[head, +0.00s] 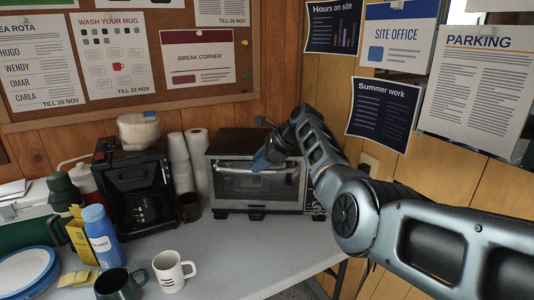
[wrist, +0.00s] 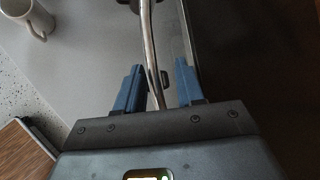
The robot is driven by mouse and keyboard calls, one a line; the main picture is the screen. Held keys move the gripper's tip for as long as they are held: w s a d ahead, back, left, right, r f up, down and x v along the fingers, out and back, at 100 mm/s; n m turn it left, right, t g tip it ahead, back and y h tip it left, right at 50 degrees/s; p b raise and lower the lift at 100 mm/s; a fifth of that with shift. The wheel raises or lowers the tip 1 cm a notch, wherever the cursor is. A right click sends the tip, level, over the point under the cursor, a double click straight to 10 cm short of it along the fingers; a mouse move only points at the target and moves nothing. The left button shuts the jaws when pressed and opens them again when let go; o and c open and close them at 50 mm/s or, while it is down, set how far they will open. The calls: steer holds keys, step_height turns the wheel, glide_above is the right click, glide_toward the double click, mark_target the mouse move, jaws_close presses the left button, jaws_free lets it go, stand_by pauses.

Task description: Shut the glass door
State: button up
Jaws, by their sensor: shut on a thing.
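The glass door (head: 252,188) is the front of a silver toaster oven (head: 226,141) on the counter. It looks upright or nearly so; I cannot tell whether a small gap is left at its top. Its curved metal handle (head: 235,170) runs across the upper front. My gripper (head: 262,160), with blue fingers, is at the right part of this handle. In the wrist view, the handle (wrist: 148,35) passes between the fingers of my gripper (wrist: 158,82), closer to the left one.
A coffee maker (head: 138,190), stacked paper cups (head: 179,160) and a dark mug (head: 189,207) stand left of the oven. A white mug (head: 172,272) and a dark green mug (head: 119,285) are at the front. The counter (head: 240,250) before the oven is clear.

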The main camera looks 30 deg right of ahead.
steer(key=v, duration=0.5)
steer(key=shift+f, duration=0.1)
stand_by(0.5)
